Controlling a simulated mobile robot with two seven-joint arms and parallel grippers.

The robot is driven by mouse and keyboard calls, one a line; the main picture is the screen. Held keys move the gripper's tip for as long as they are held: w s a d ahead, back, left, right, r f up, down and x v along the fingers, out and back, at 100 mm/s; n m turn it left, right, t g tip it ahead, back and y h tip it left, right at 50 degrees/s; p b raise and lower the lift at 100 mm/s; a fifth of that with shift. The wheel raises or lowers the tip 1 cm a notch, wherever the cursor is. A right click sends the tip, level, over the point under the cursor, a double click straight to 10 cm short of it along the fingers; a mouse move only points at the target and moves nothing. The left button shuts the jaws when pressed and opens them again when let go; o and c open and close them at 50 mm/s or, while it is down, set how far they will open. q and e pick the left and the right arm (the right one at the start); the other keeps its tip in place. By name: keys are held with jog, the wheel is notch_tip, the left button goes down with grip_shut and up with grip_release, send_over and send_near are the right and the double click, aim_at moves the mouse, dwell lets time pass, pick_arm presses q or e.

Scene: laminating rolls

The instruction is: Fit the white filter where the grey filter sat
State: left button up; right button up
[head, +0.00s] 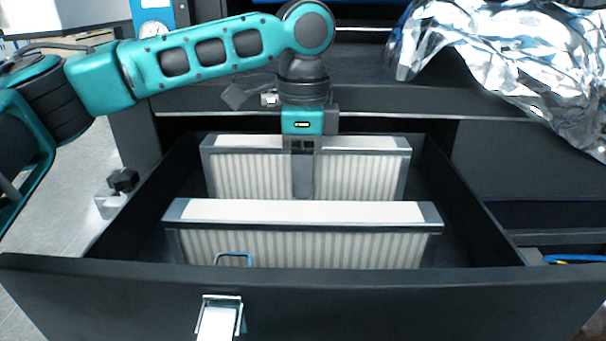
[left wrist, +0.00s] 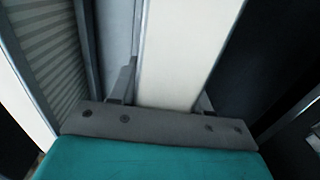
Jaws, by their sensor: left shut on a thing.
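Two pleated filters with white top strips and grey frames stand upright in an open black drawer (head: 540,285). I cannot tell which is the task's grey one. My left gripper (head: 303,178) reaches down over the middle of the rear filter (head: 365,178) and is shut on it. In the left wrist view, the fingers (left wrist: 165,95) sit on either side of its white top strip (left wrist: 180,50). The front filter (head: 310,248) stands apart, nearer the drawer front. Its pleated side seems to show at left in the wrist view (left wrist: 50,45). The lower parts of both filters are hidden. My right gripper is out of view.
Crumpled silver foil (head: 500,50) hangs at the upper right. A latch (head: 219,315) is on the drawer front, and a small wire loop (head: 233,258) shows before the front filter. A black knob (head: 123,180) is left of the drawer. A blue cable lies at right.

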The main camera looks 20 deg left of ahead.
pick_arm(q)
jog(key=shift+f, duration=0.5)
jog(key=shift+f, duration=0.1)
jog(key=shift+f, duration=0.25)
jog(key=o, duration=1.3)
jog(key=shift+f, duration=0.1)
notch_tip(320, 180, up, 13)
jog(key=shift+f, duration=0.1)
